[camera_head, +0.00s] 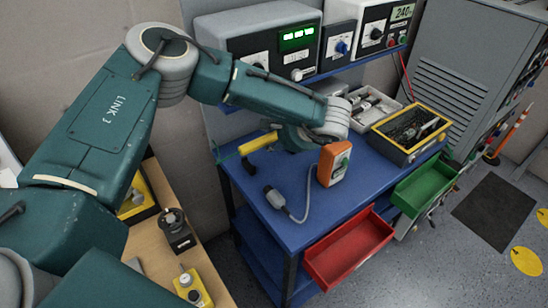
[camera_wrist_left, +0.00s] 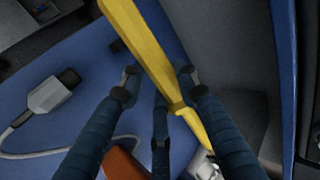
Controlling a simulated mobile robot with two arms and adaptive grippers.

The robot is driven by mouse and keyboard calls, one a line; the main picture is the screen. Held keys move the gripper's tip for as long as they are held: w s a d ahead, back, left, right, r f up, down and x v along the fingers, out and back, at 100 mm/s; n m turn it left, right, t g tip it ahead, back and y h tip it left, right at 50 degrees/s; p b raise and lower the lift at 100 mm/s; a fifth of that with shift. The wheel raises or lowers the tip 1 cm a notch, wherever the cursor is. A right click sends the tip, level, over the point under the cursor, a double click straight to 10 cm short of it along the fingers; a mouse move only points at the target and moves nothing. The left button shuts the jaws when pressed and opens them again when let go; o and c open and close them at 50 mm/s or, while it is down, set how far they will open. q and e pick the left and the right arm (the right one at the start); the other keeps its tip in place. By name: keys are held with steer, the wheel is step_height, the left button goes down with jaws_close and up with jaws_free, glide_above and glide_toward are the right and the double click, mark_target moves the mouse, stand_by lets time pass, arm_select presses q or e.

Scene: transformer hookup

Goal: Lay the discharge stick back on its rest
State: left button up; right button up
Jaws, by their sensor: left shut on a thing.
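The discharge stick, a long yellow bar (camera_head: 259,143), is held over the left back part of the blue bench. A thin greenish line runs from its left end. My left gripper (camera_head: 279,136) is shut on its right end, partly hidden by my own wrist. In the left wrist view the stick (camera_wrist_left: 147,52) runs diagonally between the dark blue fingers (camera_wrist_left: 158,82), narrowing past a collar at the lower right. Whether it touches the bench or anything else cannot be told. I cannot make out a rest for it. My right gripper is not in view.
An orange handheld meter (camera_head: 334,163) stands on the blue bench (camera_head: 265,218), with a grey plug and cable (camera_head: 275,198) in front. A yellow-rimmed box (camera_head: 412,150) and grey tray (camera_head: 375,108) are to the right. The red drawer (camera_head: 349,247) and green drawer (camera_head: 425,188) are pulled out.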

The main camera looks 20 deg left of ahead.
arm_select(q)
steer(key=f+b, duration=0.1)
steer(key=f, duration=0.1)
steer(key=a+f+b, duration=0.1)
steer(key=f+b, duration=0.1)
steer(key=w+a+f+b, duration=0.1)
steer(key=shift+f+b, duration=0.35)
steer(key=shift+f, duration=0.05)
steer(key=b+x, duration=0.1)
steer(key=x, duration=0.1)
steer(key=b+x, duration=0.2)
steer(key=shift+w+a+r, duration=0.15)
steer(key=shift+a+r, duration=0.05)
steer(key=shift+a, duration=0.05)
steer(key=shift+d+f, duration=0.1)
steer(key=shift+f, duration=1.2)
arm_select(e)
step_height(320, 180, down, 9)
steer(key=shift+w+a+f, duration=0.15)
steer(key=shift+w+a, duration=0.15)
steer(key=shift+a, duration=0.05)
arm_select(q)
steer(key=o, duration=1.2)
steer(key=shift+o, duration=0.2)
